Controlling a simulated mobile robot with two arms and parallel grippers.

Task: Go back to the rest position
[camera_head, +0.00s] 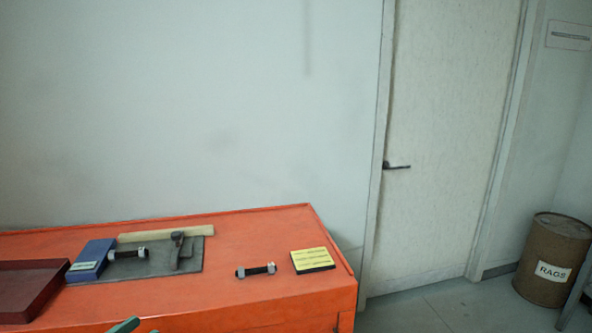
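Neither of my grippers can be made out in the head view. An orange workbench (215,288) stands at the lower left against the wall. A dark bolt with light nuts (256,271) lies on its bare right part. Another bolt (128,253) lies further left, partly over a grey mat (155,266), close to a blue block with a white label (91,260). A hammer-like tool (177,250) lies on the mat. A small green piece (125,325) shows at the bottom edge, mostly cut off; I cannot tell what it belongs to.
A dark red tray (30,286) sits at the bench's left. A light wooden bar (165,234) lies behind the mat. A yellow pad (312,260) lies near the right edge. A closed door (445,130) and a RAGS drum (553,258) stand right, with bare floor (415,312) before them.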

